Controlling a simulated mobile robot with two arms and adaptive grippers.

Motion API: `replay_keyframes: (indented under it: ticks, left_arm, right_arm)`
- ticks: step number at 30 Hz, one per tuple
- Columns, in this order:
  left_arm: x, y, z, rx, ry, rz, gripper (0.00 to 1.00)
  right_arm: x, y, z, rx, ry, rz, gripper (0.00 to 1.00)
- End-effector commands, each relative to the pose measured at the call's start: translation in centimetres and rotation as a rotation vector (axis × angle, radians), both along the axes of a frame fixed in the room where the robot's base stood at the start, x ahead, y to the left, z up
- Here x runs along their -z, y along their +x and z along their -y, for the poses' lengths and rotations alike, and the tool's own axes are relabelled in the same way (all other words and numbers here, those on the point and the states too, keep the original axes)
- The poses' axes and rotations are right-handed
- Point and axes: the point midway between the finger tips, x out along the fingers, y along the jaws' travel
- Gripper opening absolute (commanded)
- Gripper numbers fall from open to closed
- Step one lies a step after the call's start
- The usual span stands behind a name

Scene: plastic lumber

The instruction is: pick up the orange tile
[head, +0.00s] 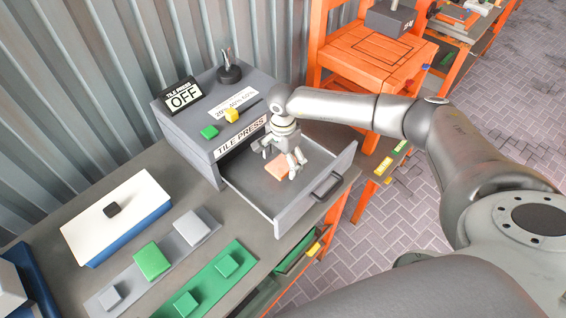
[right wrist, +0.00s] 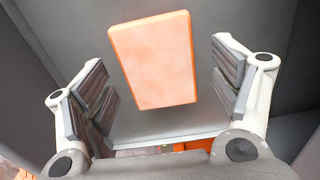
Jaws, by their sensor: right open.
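The orange tile (head: 279,168) lies flat on the floor of the open grey drawer (head: 249,184) of the tile press (head: 235,108). My right gripper (head: 283,166) is inside the drawer, pointing down over the tile, and hides part of it in the head view. In the right wrist view the tile (right wrist: 153,60) shows between and beyond the two open fingers of the gripper (right wrist: 165,95), apart from both. My left gripper is not in view.
The drawer's walls and front handle (head: 326,187) stand close around my right gripper. A white-lidded blue box (head: 117,215), a green tray (head: 215,280) and several grey and green blocks are on the bench at left. An orange chair-like stand (head: 370,62) is behind.

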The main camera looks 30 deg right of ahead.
Motion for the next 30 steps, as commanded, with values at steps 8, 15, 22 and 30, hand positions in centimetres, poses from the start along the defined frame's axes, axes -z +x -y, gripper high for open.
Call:
replay_keyframes:
  ticks: [8, 15, 22, 30]
  left_arm:
    - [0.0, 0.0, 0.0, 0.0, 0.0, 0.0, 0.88]
    - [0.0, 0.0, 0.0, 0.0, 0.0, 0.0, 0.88]
    - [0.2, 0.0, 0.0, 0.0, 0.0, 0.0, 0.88]
    - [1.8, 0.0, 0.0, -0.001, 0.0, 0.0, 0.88]
  right_arm:
    - [0.0, 0.0, 0.0, 0.0, 0.0, 0.0, 0.56]
    - [-0.1, 0.0, 0.0, 0.0, 0.0, 0.0, 0.33]
    - [-0.1, 0.0, 0.0, 0.0, 0.0, 0.0, 0.33]
    - [-1.6, 0.1, 0.0, -0.002, 0.001, 0.004, 0.33]
